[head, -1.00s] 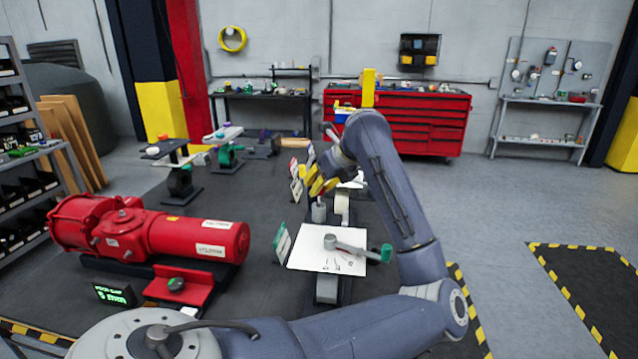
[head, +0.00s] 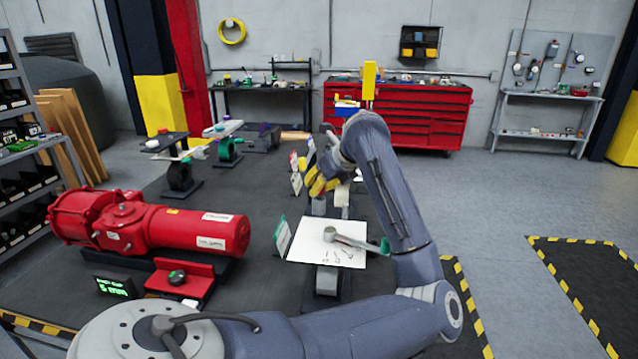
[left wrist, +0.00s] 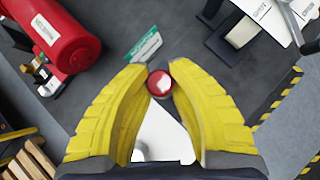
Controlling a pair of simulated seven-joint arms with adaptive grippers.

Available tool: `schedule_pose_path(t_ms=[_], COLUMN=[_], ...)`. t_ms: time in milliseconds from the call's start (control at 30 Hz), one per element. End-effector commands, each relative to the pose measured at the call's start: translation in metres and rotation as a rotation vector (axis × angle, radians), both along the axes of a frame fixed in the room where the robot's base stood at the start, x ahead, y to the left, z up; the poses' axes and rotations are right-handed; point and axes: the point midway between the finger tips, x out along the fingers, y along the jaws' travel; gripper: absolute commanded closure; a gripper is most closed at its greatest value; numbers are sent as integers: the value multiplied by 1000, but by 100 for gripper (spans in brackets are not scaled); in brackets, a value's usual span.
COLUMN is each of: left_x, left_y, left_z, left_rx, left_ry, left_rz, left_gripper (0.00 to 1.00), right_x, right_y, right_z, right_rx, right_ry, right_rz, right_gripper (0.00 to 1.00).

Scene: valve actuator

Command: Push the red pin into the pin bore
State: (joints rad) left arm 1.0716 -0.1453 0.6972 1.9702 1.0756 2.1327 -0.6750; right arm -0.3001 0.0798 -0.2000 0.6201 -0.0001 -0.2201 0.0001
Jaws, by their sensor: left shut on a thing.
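My left gripper (head: 318,186) reaches over the bench between the red actuator and the back of the work area. In the left wrist view its yellow fingers (left wrist: 159,78) are closed on a round red piece with a pale centre, which looks like the red pin (left wrist: 159,83) seen end-on. The red valve actuator (head: 165,228) lies on the left of the head view, and part of it shows at upper left in the left wrist view (left wrist: 55,38). I cannot make out the pin bore. My right gripper is not in view.
A green-lit display (head: 115,287) and red block (head: 180,282) sit before the actuator. Valve stands (head: 182,178) stand farther back.

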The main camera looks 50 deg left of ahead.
Motion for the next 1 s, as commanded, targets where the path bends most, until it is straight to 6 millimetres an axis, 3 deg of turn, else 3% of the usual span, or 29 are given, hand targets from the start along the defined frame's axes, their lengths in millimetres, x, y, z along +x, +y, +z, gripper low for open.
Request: schedule_pose_path(t_ms=[567,600,700,800,1000], left_x=[0,0,0,0,0], left_y=[0,0,0,0,0], left_z=[-12,-11,-11,-11,-12], left_rx=[0,0,0,0,0], left_ry=[0,0,0,0,0], left_rz=[0,0,0,0,0], left_gripper=[100,76,64,53,53], right_x=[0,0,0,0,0], right_y=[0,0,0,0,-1], right_z=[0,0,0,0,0], right_rx=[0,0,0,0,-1], right_ry=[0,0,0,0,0], right_rz=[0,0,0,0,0], right_gripper=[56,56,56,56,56])
